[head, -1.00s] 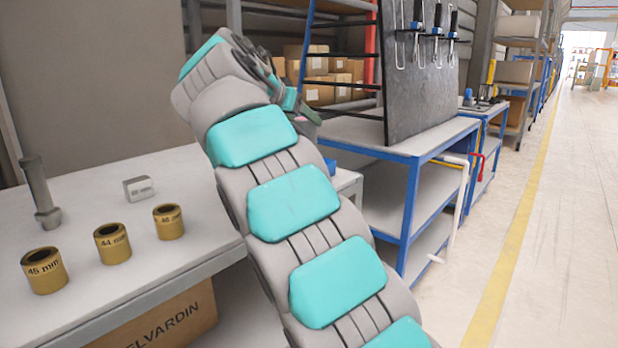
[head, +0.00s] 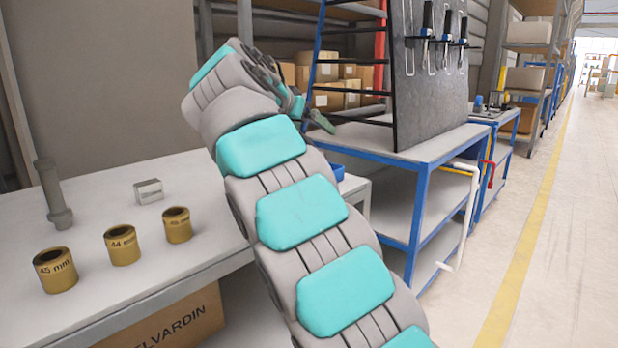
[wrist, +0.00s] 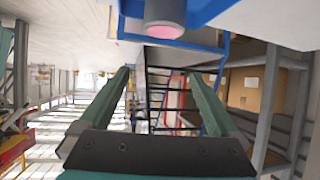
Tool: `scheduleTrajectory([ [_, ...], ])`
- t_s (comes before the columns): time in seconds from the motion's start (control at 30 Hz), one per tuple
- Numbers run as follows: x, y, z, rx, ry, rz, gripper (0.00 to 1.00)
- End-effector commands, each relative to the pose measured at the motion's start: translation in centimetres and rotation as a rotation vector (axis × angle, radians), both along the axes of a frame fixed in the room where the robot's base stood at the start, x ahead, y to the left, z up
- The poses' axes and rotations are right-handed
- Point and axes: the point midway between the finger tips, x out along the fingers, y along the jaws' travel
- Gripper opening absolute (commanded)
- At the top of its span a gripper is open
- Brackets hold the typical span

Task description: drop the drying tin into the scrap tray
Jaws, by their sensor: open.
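My gripper (wrist: 163,85) is open, with two green fingers apart and nothing between them in the wrist view. In the head view its green finger end (head: 320,122) shows beyond my arm. A grey tin (wrist: 165,12) with a pink round face shows at the top of the wrist view, clear of the fingers. The tray also shows as a small blue edge (head: 336,171) in the head view, mostly hidden behind my arm.
A white bench (head: 100,215) at left holds three brass rings (head: 122,245), a small metal block (head: 148,191) and a grey post (head: 52,195). A blue-framed table (head: 405,150) with a dark tool panel (head: 425,70) stands beyond. The aisle (head: 570,230) at right is clear.

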Motion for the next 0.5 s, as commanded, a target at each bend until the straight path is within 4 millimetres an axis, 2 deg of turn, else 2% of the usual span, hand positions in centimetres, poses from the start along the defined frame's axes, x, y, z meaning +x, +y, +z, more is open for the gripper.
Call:
scheduleTrajectory([
  [0.17, -1.1, 0.7, 0.8, 0.000, -0.005, 0.002, 0.97],
  [0.5, -5.3, 2.7, 3.4, 0.000, -0.002, 0.001, 0.97],
])
